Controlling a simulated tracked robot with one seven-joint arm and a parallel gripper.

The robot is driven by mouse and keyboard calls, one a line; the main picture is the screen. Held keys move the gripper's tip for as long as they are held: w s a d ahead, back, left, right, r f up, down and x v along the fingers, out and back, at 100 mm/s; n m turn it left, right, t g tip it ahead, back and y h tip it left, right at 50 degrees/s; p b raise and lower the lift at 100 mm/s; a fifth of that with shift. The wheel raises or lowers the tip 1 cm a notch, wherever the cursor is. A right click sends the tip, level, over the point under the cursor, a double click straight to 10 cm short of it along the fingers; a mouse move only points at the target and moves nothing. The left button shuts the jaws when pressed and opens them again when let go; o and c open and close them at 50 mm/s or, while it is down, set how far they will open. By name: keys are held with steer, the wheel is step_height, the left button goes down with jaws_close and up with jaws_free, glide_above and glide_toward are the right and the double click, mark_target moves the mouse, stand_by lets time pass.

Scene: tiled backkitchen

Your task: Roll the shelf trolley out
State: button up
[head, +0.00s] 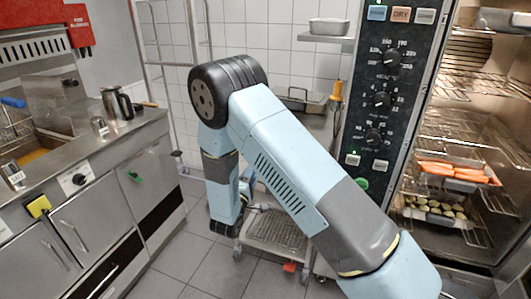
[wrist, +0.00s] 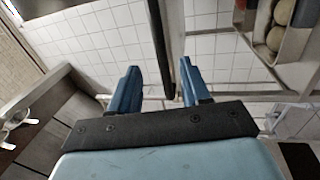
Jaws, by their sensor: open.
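A low metal trolley on castors stands on the floor behind my arm in the head view. Its lower wire shelf (head: 278,232) and a red part (head: 290,267) at its front show. My arm covers much of it. My gripper (wrist: 160,68) is open in the wrist view, with two blue fingers apart. A vertical post (wrist: 173,35), dark on one side and pale on the other, runs down between the fingers. I cannot tell whether either finger touches it.
An oven with a control panel (head: 383,100) and loaded racks (head: 455,172) stands close on the right. A steel counter (head: 135,128) with a jug (head: 117,103) lines the left. A tall tube frame (head: 147,60) stands at the back. Tiled floor (head: 185,258) between is clear.

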steer(key=x, duration=1.3)
steer(key=shift+c, duration=0.4)
steer(key=shift+s, duration=0.1)
jaws_close()
